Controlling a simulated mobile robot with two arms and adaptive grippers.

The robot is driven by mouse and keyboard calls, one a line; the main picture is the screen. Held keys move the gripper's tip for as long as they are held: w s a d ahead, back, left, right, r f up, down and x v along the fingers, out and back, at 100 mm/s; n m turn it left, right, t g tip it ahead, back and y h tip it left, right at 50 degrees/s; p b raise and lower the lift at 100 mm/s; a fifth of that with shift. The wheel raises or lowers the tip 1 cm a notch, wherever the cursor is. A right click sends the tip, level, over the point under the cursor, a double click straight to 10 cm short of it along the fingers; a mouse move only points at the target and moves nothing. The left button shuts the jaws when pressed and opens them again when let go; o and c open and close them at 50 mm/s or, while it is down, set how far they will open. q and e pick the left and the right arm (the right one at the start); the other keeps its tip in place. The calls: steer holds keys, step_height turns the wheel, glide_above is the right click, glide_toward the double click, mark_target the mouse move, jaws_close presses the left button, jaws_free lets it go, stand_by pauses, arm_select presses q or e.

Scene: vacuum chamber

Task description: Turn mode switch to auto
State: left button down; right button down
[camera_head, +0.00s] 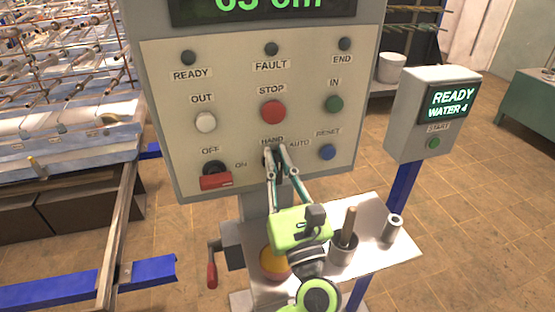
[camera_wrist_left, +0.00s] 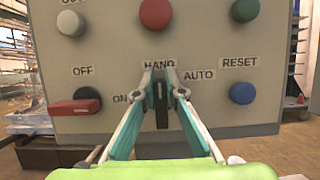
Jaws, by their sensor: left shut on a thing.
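The mode switch (camera_wrist_left: 161,108) is a small black knob on the grey control panel (camera_head: 225,75), between the labels HAND and AUTO. In the left wrist view the knob stands upright, under the HAND label. My left gripper (camera_head: 274,160) is shut on the knob, with one finger on each side of it. In the left wrist view my left gripper (camera_wrist_left: 160,88) hides part of the HAND label; AUTO is readable to its right. My right gripper is not in view.
The red OFF/ON switch (camera_head: 215,181) is left of the mode switch and the blue RESET button (camera_head: 327,152) is right. The red STOP button (camera_head: 272,111) is above. A small shelf (camera_head: 375,255) with a cup and a metal cylinder is below. A START box (camera_head: 432,115) stands at right.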

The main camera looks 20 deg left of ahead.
arm_select(q)
steer(key=m+p, duration=0.1)
steer(key=m+h, duration=0.1)
steer(key=shift+d+r+m+t+p, duration=0.1)
steer(key=shift+r+m+t+p, duration=0.05)
steer(key=shift+m+t+p, duration=0.2)
steer(key=m+h+p, duration=0.2)
steer(key=m+p, duration=0.2)
steer(key=d+m+h+p, duration=0.1)
steer(key=m+h+p, duration=0.1)
steer(key=m+p, duration=0.2)
steer(key=w+m+h+p, duration=0.1)
steer(key=m+h+p, duration=0.1)
steer(key=m+p, duration=0.2)
steer(key=shift+d+f+t, duration=0.15)
steer(key=shift+f+t, duration=0.1)
steer(key=shift+f, duration=0.1)
steer(key=shift+f+m+p, duration=0.25)
steer(key=shift+m+p, duration=0.4)
steer(key=shift+p, duration=0.3)
steer(key=shift+f+h, duration=0.1)
steer(key=shift+h, duration=0.3)
steer(key=shift+d+m, duration=0.1)
steer(key=shift+m, duration=0.2)
steer(key=shift+f, duration=0.1)
steer(key=c, duration=2.1)
jaws_free()
